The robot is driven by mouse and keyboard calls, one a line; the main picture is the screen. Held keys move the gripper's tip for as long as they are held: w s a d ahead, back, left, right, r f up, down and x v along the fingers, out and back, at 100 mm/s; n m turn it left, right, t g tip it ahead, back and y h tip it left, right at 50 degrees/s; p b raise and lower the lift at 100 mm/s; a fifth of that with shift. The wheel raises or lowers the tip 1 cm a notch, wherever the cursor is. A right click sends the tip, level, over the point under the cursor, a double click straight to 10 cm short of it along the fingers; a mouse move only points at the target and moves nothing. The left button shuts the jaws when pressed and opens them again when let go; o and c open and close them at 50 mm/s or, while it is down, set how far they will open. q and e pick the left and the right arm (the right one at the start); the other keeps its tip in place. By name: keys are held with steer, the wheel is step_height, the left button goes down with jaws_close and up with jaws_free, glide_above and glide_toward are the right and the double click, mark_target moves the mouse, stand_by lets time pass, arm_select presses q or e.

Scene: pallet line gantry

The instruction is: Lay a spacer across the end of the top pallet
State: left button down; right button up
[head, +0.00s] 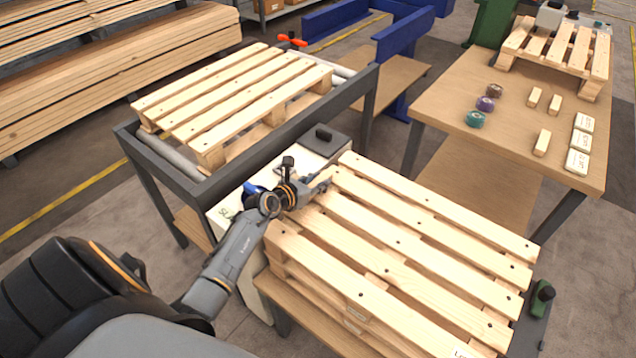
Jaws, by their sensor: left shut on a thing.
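The top pallet (392,246) lies at front centre, light wooden slats running from upper left to lower right, stacked on more pallet wood. My left gripper (322,184) is at its far left end, low over the slat ends. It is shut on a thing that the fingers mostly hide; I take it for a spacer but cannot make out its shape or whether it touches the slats. Small wooden blocks that look like spacers (542,143) lie on the workbench at right. My right gripper is not in view.
A roller conveyor frame (160,165) behind holds another pallet (235,98). The workbench (455,92) carries tape rolls (475,119), labelled cards (578,161) and a small pallet (560,48). A green-handled tool (541,297) is at the pallet's right end. Timber stacks (110,85) stand at left.

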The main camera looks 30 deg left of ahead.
arm_select(q)
steer(key=shift+r, duration=0.1)
steer(key=shift+f, duration=0.2)
steer(key=c, duration=1.1)
jaws_free()
steer(key=shift+o, duration=0.2)
steer(key=shift+r, duration=0.3)
steer(key=p+v, duration=0.1)
steer(key=v, duration=1)
steer(key=shift+s+p, duration=0.3)
steer(key=shift+s, duration=0.15)
